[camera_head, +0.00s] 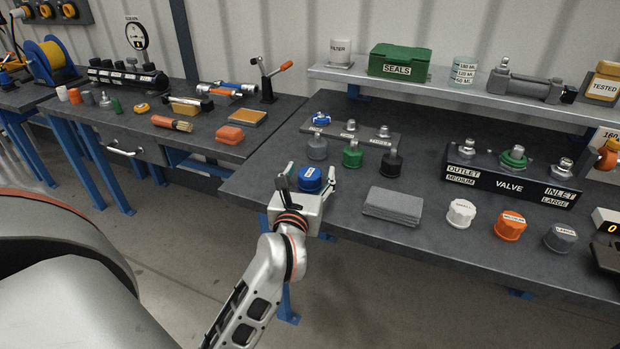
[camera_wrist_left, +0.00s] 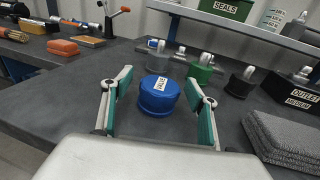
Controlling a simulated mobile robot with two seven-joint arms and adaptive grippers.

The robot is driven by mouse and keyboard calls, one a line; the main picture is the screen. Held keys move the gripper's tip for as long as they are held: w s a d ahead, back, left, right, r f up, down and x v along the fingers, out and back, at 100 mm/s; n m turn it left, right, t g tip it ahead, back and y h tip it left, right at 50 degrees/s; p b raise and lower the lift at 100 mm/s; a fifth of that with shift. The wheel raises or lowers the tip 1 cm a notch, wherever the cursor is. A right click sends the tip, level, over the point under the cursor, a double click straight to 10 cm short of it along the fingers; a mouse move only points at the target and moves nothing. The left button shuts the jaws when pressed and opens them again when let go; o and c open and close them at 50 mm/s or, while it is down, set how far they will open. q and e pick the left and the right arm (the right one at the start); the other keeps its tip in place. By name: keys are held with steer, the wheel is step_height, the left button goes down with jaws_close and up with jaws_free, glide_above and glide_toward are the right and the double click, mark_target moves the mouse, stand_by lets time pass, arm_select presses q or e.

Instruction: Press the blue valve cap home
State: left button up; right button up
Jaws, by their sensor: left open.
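The blue valve cap (camera_head: 310,180) has a white label and stands on the grey workbench near its left front edge. It also shows in the left wrist view (camera_wrist_left: 158,97), just beyond and between my fingertips. My left gripper (camera_head: 309,179) is open with its fingers on either side of the cap; contact cannot be made out. The black valve block (camera_head: 512,184) labelled OUTLET, VALVE and INLET stands at the right. It has metal couplings at its ends and a green ring around the middle one.
Grey, green and black caps (camera_head: 353,155) stand before a rack (camera_head: 352,132) of couplings. A stack of grey pads (camera_head: 393,204) lies right of my gripper. White (camera_head: 461,212), orange (camera_head: 510,225) and grey (camera_head: 560,237) caps line the front. A shelf (camera_head: 450,92) overhangs the back.

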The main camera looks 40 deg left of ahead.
arm_select(q)
steer(key=c, duration=1.3)
steer(key=shift+o, duration=0.2)
steer(key=shift+r, duration=0.55)
step_height(320, 180, up, 12)
steer(key=f+p, duration=0.1)
steer(key=p, duration=0.3)
step_height(320, 180, up, 8)
steer(key=p, duration=0.2)
glide_above(310, 172)
steer(key=shift+s, duration=0.1)
arm_select(e)
steer(key=r, duration=0.1)
steer(key=a+r, duration=0.1)
steer(key=r, duration=0.2)
steer(key=shift+s+a, duration=0.15)
steer(key=shift+s, duration=0.15)
steer(key=shift+w+r, duration=0.1)
